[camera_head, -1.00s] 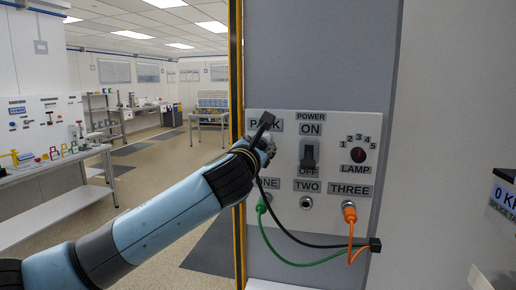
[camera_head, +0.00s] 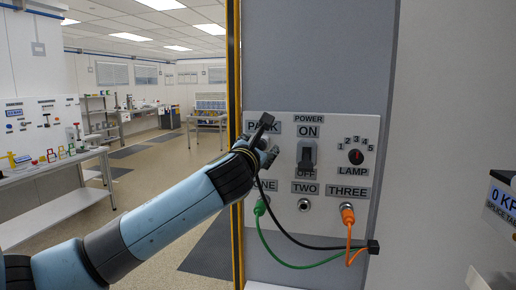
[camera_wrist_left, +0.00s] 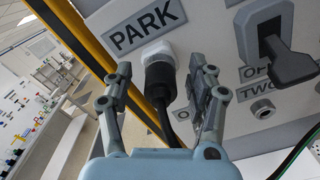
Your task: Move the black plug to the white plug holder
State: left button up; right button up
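The black plug (camera_wrist_left: 160,76) sits in the white plug holder (camera_wrist_left: 157,50) below the PARK label in the left wrist view. Its black cable hangs down from it. My left gripper (camera_wrist_left: 163,88) is open, with one finger on each side of the plug. Gaps show between the fingers and the plug. In the head view my left gripper (camera_head: 263,143) is at the PARK label and hides the plug and holder. The black cable (camera_head: 272,220) runs down from there. My right gripper is not in view.
The panel (camera_head: 325,125) carries a power switch (camera_head: 307,155) and lamp dial (camera_head: 356,157). A green plug (camera_head: 260,207) is at ONE, socket TWO (camera_head: 304,205) is empty, and an orange plug (camera_head: 347,213) is at THREE. A yellow post edge (camera_head: 235,80) stands left of the panel.

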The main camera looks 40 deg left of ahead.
pick_arm(q)
jog(key=shift+s+d, duration=0.1)
jog(key=shift+s, duration=0.05)
jog(key=v, duration=1.1)
jog(key=shift+s+d, duration=0.2)
jog(key=shift+s, duration=0.1)
